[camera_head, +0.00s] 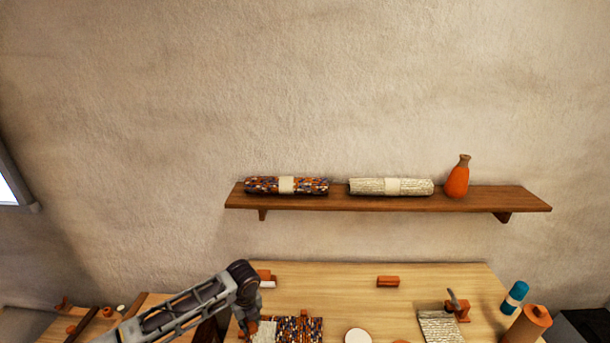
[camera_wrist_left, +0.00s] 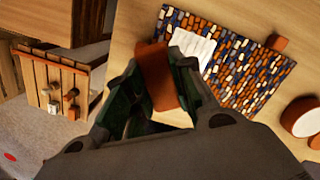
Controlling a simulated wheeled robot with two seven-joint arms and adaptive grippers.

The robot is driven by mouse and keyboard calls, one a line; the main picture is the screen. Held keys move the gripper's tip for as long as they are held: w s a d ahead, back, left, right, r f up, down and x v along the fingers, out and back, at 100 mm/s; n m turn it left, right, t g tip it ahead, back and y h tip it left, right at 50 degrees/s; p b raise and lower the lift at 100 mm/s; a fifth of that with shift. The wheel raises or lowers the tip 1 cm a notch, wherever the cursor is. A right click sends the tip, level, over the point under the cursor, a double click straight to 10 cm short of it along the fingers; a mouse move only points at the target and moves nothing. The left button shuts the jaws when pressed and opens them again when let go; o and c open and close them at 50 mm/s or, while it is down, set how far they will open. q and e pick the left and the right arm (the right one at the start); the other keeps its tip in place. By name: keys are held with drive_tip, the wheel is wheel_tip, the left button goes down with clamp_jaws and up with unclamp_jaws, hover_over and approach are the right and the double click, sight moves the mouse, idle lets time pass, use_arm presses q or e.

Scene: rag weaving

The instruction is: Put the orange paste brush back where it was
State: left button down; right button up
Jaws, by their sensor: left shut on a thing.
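My left gripper (camera_head: 249,326) reaches down over the left front of the wooden worktable (camera_head: 345,300). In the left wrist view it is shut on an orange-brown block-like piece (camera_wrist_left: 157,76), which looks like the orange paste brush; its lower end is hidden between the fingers. A multicoloured woven mat (camera_wrist_left: 245,75) lies just beyond, with a pale patch (camera_wrist_left: 191,46) beside the held piece. I cannot tell whether the piece touches the mat. My right gripper is not in view.
An orange-and-white block (camera_head: 266,279) and an orange block (camera_head: 388,282) sit at the table's back. A round white-topped dish (camera_head: 358,336), pale mat (camera_head: 440,326), blue bottle (camera_head: 515,296) and orange cylinder (camera_head: 527,325) stand rightward. A wall shelf (camera_head: 400,203) is above. The table's middle is clear.

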use_arm(q)
drive_tip(key=n, duration=0.3)
drive_tip(key=s+n, duration=0.1)
drive_tip(key=n, duration=0.1)
drive_tip(key=shift+a+n+g, duration=0.25)
drive_tip(key=shift+n+g, duration=0.05)
drive_tip(key=s+a+r+n+g+b, duration=0.1)
drive_tip(key=s+a+r+n+b, duration=0.1)
drive_tip(key=n, duration=1)
drive_tip(key=s+a+r+n+g+b, duration=0.1)
drive_tip(key=r+n, duration=0.3)
drive_tip(key=n, duration=0.7)
drive_tip(key=shift+s+a+r+n+h+b, duration=0.25)
drive_tip(key=shift+s+a+n+h+b, duration=0.15)
drive_tip(key=shift+s+b, duration=0.2)
idle(0.9)
